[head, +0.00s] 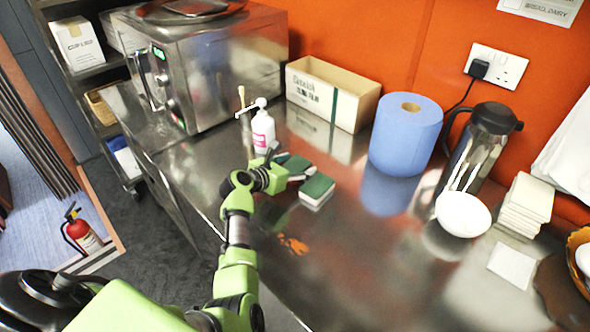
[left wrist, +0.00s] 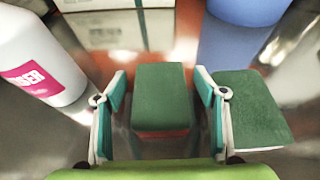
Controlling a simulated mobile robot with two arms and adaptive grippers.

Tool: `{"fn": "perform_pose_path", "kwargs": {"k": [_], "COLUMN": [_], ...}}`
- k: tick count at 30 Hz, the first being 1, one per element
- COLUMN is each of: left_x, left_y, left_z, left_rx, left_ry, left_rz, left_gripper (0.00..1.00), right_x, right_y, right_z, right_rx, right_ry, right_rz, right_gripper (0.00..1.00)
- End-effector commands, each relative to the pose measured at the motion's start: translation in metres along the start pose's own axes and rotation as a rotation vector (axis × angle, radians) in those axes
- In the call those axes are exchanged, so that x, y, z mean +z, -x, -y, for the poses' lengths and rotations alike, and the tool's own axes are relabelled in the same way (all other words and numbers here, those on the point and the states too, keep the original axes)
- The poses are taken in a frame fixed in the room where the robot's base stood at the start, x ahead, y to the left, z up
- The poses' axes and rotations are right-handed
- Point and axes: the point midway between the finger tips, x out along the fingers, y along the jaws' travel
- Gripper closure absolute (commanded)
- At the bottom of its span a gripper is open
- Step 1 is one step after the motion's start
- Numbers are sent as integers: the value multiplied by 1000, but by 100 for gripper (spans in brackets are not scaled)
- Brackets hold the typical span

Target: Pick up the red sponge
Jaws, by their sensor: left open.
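The red sponge (left wrist: 160,100) has a green top pad and a red lower body. In the left wrist view it lies on the steel counter between the fingers of my left gripper (left wrist: 160,112). The gripper is open, with a finger on each side of the sponge and no clear grip on it. In the head view my left gripper (head: 276,168) partly hides this sponge (head: 297,165). A second green-topped sponge (head: 317,189) with a pale body lies just to the right. It also shows outside the right finger in the left wrist view (left wrist: 250,108). My right gripper is not in view.
A cardboard box (head: 325,100), blue paper roll (head: 403,140), flask (head: 482,150) and white bowl (head: 463,214) stand along the counter. An orange spill (head: 293,244) marks the front. A steel oven (head: 215,75) is left.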

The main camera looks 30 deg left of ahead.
Motion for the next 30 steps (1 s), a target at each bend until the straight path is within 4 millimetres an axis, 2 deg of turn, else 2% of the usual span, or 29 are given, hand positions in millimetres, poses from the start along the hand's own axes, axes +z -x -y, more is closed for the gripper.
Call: {"fn": "perform_pose_path", "kwargs": {"k": [4,8,20,23,30], "left_x": [0,0,4,16,61], "left_y": [0,0,2,6,25], "left_z": [0,0,0,0,0], "left_rx": [0,0,1,1,2], "left_ry": [0,0,-1,-2,-3], "left_rz": [0,0,2,4,5], "left_gripper": [35,62,63,63,63], "right_x": [4,5,5,5,4], "right_y": [0,0,1,2,2], "right_z": [-2,-5,-7,-7,-6], "right_rx": [3,6,7,7,7], "right_ry": [1,2,2,2,2], "right_rz": [6,8,8,7,7], "right_gripper": [60,60,60,60,60]}}
